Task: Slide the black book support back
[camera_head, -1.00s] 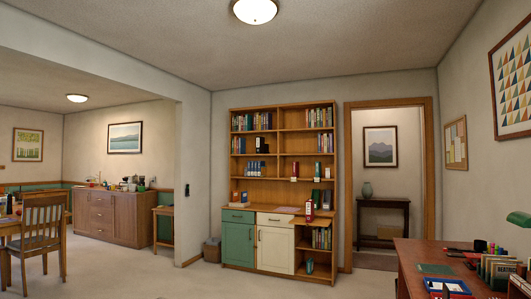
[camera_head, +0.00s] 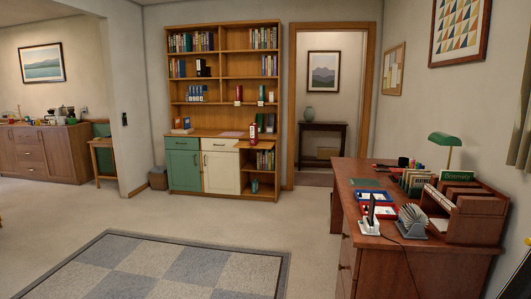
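A tall wooden bookcase (camera_head: 222,132) stands against the back wall with rows of books on its shelves. A small dark upright item (camera_head: 202,67) stands beside the books on its second shelf at left. It is too small to tell whether this is the black book support or a binder. A row of upright books (camera_head: 415,181) also stands on the desk at right; no black support can be made out clearly there. Neither of my grippers is in view.
A reddish wooden desk (camera_head: 372,262) at right holds trays, a green lamp (camera_head: 447,139) and a wooden organizer (camera_head: 478,214). A checkered rug (camera_head: 165,268) lies on the open floor.

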